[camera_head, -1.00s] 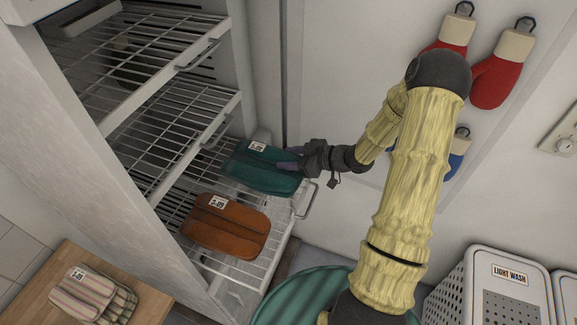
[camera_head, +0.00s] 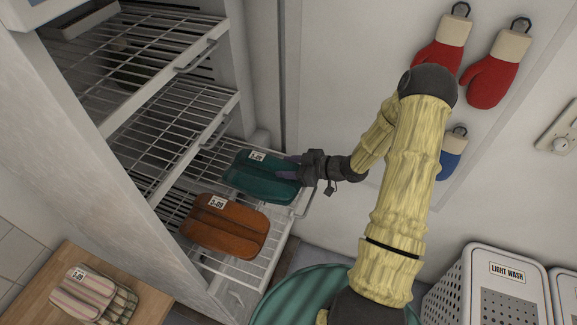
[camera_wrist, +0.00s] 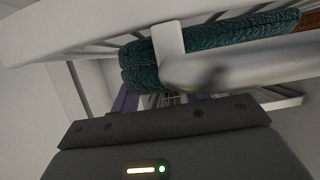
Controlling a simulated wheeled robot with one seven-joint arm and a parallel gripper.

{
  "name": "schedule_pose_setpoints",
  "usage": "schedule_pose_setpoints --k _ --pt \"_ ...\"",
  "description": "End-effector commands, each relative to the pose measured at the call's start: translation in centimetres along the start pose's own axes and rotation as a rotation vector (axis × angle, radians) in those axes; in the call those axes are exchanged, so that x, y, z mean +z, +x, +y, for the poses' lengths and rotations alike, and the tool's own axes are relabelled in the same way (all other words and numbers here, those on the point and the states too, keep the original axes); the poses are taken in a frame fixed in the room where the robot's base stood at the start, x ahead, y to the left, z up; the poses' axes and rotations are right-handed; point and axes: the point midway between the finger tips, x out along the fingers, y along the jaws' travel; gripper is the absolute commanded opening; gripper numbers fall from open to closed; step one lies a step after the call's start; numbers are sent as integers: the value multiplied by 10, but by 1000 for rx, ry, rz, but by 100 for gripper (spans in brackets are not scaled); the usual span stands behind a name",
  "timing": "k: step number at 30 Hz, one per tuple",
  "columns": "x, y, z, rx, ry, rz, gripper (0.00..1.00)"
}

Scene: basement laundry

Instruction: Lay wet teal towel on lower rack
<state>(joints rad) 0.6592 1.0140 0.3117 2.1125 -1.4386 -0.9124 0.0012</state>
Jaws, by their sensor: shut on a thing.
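The folded teal towel (camera_head: 258,180) with a white tag lies over the back part of the pulled-out lower rack (camera_head: 262,277) in the head view. My gripper (camera_head: 290,170) is at the towel's right end, shut on it, with its purple fingers against the cloth. In the wrist view the teal towel (camera_wrist: 215,40) shows close ahead, partly hidden by a blurred pale bar. Whether the towel's underside rests fully on the wires cannot be told.
A folded orange towel (camera_head: 225,226) lies on the same rack, in front of the teal one. Upper racks (camera_head: 145,60) are above. A wooden top (camera_head: 125,280) holds striped cloths (camera_head: 88,296). A white basket (camera_head: 495,285) stands right. Mittens (camera_head: 495,70) hang on the wall.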

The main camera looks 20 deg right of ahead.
Motion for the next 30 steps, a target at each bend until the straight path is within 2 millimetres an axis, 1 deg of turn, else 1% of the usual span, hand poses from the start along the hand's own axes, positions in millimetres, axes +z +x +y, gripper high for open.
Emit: schedule_pose_setpoints --k 1,2,3,5,14,16,17,20,23,30 --pt "2 1 0 0 0 1 17" --pt "2 1 0 0 0 0 47" --pt "2 1 0 0 0 0 55" --pt "2 1 0 0 0 0 67" --pt "1 0 0 0 0 0 67" --pt "-2 -1 0 0 0 0 67" --pt "0 -3 0 1 0 -1 67" --pt "1 -13 1 3 -1 -1 67" --pt "2 -29 1 5 0 -2 67" --pt "2 -77 1 5 -1 -2 67"
